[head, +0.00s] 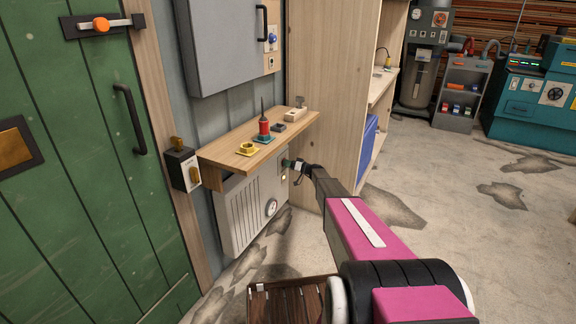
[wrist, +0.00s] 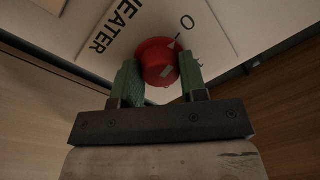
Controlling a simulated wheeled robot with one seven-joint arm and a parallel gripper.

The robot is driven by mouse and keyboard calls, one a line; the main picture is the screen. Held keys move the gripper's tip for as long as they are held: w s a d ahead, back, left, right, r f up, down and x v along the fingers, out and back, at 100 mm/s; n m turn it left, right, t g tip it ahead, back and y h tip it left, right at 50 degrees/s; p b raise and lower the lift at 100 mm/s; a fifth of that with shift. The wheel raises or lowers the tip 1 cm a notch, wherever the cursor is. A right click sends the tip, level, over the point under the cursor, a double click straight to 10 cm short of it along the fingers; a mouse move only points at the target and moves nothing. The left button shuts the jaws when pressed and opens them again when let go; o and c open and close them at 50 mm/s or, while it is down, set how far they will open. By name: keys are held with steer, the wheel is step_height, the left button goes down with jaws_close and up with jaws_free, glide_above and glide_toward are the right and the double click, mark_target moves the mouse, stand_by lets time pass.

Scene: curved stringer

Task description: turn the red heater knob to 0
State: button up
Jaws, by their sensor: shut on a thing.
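The red heater knob (wrist: 157,62) sits on a white plate (wrist: 195,30) with the letters "HEATER" and a "0" in the wrist view. A pale mark shows on the knob's face. My gripper (wrist: 160,80) has its two green fingers on either side of the knob, shut on it. In the head view my gripper (head: 291,164) reaches the right side of the grey heater (head: 243,205) under the wooden shelf. The knob is hidden there by my gripper.
The wooden shelf (head: 225,150) just above my gripper holds a red item (head: 264,130), a yellow ring (head: 247,148) and small blocks. A wooden cabinet side (head: 335,100) stands close on the right. A green door (head: 85,150) is at the left. Open floor lies at the right.

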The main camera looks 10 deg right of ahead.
steer(key=o, duration=0.9)
steer(key=v, duration=1)
steer(key=shift+s+d+f, duration=0.15)
steer(key=shift+s+d, duration=0.15)
steer(key=s+a+r+g+h, duration=0.1)
steer(key=s+a+g+h, duration=0.2)
steer(key=s, duration=0.6)
steer(key=s+a+r+m+g, duration=0.1)
steer(key=s+a+g, duration=0.1)
steer(key=s+a, duration=0.45)
steer(key=s+a+r+g+h, duration=0.1)
steer(key=s+a+g+h, duration=0.15)
steer(key=s, duration=0.75)
steer(key=s+d+r+m+h, duration=0.1)
steer(key=s+r+h, duration=0.1)
steer(key=s, duration=0.6)
steer(key=s+d+r+m+g+h, duration=0.1)
steer(key=s+h, duration=0.3)
steer(key=s, duration=0.5)
steer(key=s+d+r+m+g+h, duration=0.1)
steer(key=s+r+h, duration=0.2)
steer(key=s, duration=0.6)
steer(key=shift+d+m+g+h, duration=0.1)
steer(key=shift+m+g+h, duration=0.15)
steer(key=shift+m+h, duration=0.2)
